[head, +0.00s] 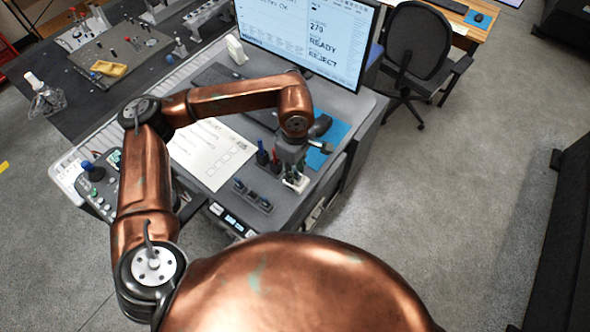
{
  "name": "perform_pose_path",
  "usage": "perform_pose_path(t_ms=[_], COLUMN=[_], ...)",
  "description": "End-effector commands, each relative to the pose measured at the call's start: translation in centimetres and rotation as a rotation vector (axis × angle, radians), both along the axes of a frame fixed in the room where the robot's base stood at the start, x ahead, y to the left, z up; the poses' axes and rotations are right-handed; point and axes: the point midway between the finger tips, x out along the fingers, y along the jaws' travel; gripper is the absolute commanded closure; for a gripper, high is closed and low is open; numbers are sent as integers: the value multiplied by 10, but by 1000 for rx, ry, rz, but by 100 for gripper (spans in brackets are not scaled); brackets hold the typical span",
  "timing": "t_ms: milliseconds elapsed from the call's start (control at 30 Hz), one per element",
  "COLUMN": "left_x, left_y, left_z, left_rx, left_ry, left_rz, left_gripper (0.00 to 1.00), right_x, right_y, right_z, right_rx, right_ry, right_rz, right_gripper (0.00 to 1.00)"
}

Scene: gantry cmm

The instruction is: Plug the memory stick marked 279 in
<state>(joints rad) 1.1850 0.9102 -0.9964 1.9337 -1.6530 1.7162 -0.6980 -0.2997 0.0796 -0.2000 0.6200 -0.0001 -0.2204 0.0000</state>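A small dark rack (252,197) on the desk's front part holds several small sticks with blue ends, such as one at its left (239,185). Their markings are too small to read, so I cannot tell which is 279. My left gripper (293,168) points down above the desk, behind and right of the rack. It is beside a small white block (298,183). Its fingers are small and partly hidden, so I cannot tell whether they are open or hold anything. My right gripper is out of view.
The monitor (315,40) shows "279", "READY" and "REJECT". A dark holder with pens (264,157) stands just left of my gripper. A paper sheet (212,152), keyboard (217,77), blue mat (334,136) and button panel (97,180) share the desk. Open floor lies right.

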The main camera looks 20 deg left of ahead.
Motion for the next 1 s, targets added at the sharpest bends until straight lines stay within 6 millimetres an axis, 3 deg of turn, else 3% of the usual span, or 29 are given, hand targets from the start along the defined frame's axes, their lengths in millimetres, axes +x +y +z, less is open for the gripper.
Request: perform_pose_path(t_ms=[333, 800, 1000], left_x=[2, 2, 1], left_y=[-1, -1, -1], left_z=[13, 102, 119], left_rx=[-2, 0, 0], left_ry=[-6, -4, -1], left_rz=[1, 1, 0], left_gripper=[73, 73, 73], right_x=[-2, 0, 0], right_y=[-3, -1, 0], right_z=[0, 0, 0], right_rx=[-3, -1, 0], right_ry=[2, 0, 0], right_rz=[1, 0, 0], right_gripper=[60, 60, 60])
